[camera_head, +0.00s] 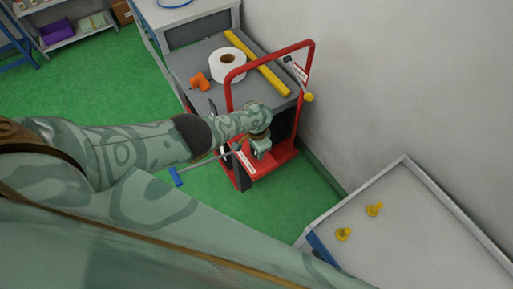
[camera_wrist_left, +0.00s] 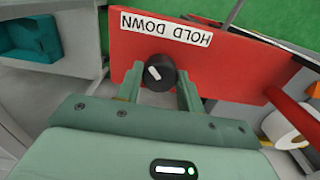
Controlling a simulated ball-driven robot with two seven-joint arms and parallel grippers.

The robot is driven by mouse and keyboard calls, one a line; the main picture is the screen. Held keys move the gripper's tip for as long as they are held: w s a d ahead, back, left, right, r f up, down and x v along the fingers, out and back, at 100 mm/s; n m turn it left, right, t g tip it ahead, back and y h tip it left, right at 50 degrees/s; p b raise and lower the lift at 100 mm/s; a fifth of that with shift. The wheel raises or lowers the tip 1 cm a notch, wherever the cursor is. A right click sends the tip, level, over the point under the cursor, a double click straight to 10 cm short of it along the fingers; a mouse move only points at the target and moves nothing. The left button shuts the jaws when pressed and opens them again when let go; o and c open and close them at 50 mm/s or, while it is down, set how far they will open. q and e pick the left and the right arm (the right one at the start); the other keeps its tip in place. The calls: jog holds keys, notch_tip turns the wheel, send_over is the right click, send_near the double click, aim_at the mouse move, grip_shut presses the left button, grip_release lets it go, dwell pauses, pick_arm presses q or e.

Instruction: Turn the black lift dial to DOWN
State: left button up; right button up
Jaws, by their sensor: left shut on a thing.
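The black lift dial (camera_wrist_left: 163,68) sits on a red panel (camera_wrist_left: 232,70) in the left wrist view. A white pointer mark shows on its face, left of its middle. A white label (camera_wrist_left: 166,27) reading HOLD DOWN, upside down here, lies just above it; the DOWN word is on the left. My left gripper (camera_wrist_left: 159,80) has one finger on each side of the dial and is shut on it. In the head view my left gripper (camera_head: 260,146) is at the red lift cart (camera_head: 312,62), and hides the dial. My right gripper is not in view.
On the cart's grey deck (camera_head: 195,60) are a white roll (camera_head: 228,66), an orange object (camera_head: 200,81) and a yellow bar (camera_head: 258,65). A grey tray table (camera_head: 420,225) with two yellow pieces stands at the lower right. A wall bounds the right; green floor lies left.

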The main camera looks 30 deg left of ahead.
pick_arm(q)
jog(key=shift+n, duration=0.3)
jog(key=o, duration=1)
jog(key=shift+r, duration=0.15)
notch_tip(320, 180, up, 16)
jog(key=p, duration=1.3)
